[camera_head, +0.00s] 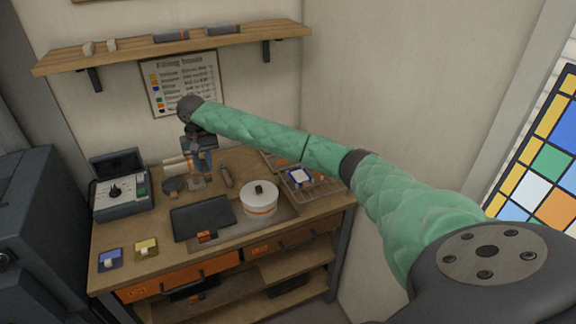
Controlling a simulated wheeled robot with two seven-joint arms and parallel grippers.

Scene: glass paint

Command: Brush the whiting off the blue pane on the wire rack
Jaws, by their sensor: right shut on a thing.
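The blue pane (300,178) lies on the wire rack (322,189) at the right of the bench. A white layer covers most of it, with a blue-violet edge showing. My right arm reaches in from the right, across and above the rack. My right gripper (203,163) is at the back of the bench, left of the rack and well apart from the pane. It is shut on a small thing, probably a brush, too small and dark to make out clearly. My left gripper is out of view.
A white round pot (259,200) stands between the dark flat plate (203,218) and the rack. A control box (120,189) stands at the left. Blue (110,259) and yellow (147,249) tiles lie at the front left. A shelf (180,45) hangs above.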

